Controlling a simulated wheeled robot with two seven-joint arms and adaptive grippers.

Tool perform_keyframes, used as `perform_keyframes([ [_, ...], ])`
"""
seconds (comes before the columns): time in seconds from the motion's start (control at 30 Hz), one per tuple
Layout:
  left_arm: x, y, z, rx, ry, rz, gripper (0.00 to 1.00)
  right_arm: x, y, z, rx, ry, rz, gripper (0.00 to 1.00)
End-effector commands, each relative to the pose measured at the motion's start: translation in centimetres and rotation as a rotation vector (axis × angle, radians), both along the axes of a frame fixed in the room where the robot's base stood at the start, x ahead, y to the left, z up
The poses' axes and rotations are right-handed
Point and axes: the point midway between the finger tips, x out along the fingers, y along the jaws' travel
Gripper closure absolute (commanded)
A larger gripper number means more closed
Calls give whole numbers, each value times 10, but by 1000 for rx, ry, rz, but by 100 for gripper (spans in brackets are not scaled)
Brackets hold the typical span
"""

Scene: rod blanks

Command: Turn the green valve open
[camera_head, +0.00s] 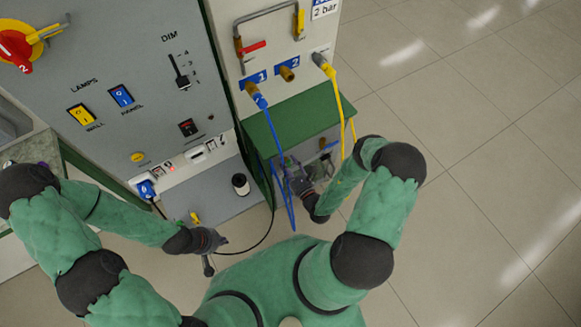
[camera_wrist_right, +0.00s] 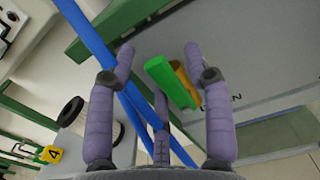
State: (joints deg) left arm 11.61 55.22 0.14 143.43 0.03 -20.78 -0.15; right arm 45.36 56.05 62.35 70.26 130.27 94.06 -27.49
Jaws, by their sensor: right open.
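The green valve handle (camera_wrist_right: 168,80) shows in the right wrist view as a short green bar beside a brass-coloured body (camera_wrist_right: 188,88), in front of a grey panel with partly hidden lettering. My right gripper (camera_wrist_right: 160,58) is open, its fingers spread on either side of the handle, which lies nearer the right finger. I cannot tell whether they touch. In the head view my right gripper (camera_head: 297,175) is below the green shelf, partly behind blue hose; I cannot make out the valve handle clearly there. My left gripper (camera_head: 208,247) hangs low in front of the grey cabinet, away from the valve.
A blue hose (camera_wrist_right: 90,40) crosses close by my right gripper's left finger. The green shelf (camera_head: 295,120) lies above the right gripper, with a yellow hose (camera_head: 341,105) at its right. A black cable (camera_head: 262,238) loops near my left gripper. Open floor (camera_head: 460,150) is at right.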

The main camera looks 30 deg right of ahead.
Motion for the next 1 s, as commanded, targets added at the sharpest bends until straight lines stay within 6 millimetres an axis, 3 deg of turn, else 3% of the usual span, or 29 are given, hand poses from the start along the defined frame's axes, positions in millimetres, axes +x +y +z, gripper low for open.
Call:
perform_keyframes([
  [0.17, 0, 0, 0, 0, 0, 0, 100, -16, -2, -1, 3, 3, -3, 48],
  [0.7, 0, 0, 0, 0, 0, 0, 100, -97, -9, -1, 1, 3, -6, 48],
  [1.0, 0, 0, 0, 0, 0, 0, 100, -117, -9, -1, 1, 2, -1, 48],
])
